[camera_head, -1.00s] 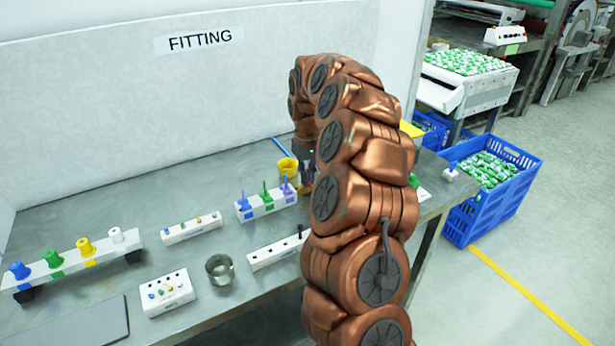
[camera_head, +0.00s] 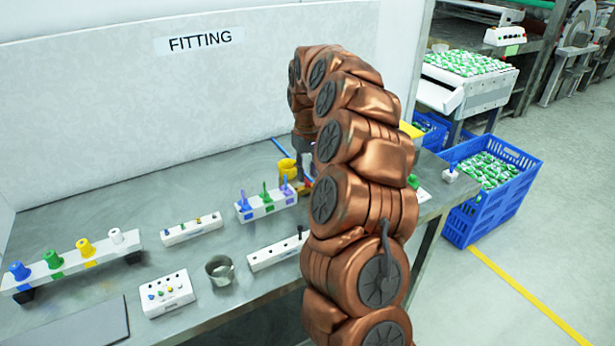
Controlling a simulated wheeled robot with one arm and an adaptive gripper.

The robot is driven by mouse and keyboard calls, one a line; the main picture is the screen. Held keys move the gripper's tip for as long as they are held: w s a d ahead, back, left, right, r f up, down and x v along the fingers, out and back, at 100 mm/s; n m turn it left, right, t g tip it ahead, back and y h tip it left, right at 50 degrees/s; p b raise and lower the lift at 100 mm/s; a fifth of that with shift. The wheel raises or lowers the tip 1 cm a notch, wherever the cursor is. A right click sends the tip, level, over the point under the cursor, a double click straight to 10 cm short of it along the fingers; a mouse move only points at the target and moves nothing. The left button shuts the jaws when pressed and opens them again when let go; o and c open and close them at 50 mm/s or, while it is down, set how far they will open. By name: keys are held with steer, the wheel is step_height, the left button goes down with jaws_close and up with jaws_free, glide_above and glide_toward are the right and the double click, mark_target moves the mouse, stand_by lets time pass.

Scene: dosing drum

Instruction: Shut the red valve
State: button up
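No red valve can be made out for certain. A small patch of red and blue shows at the edge of my arm, beside the yellow cup-like part (camera_head: 287,168) at the back of the bench, and most of that spot is hidden behind the arm. My gripper (camera_head: 304,172) points down there, just right of the yellow part. Only its grey upper part shows clearly. Its fingertips are too small and too covered to tell whether they are open or touching anything.
The grey bench (camera_head: 130,205) holds a rack with blue, green and purple pegs (camera_head: 266,205), a rail of coloured knobs (camera_head: 75,262), a metal cup (camera_head: 220,270), a small button box (camera_head: 166,293) and white strips. Blue crates (camera_head: 490,200) stand on the floor at right.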

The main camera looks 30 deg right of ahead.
mark_target(308, 181)
step_height(308, 181, up, 10)
steer(key=shift+f, duration=0.15)
stand_by(0.3)
stand_by(0.4)
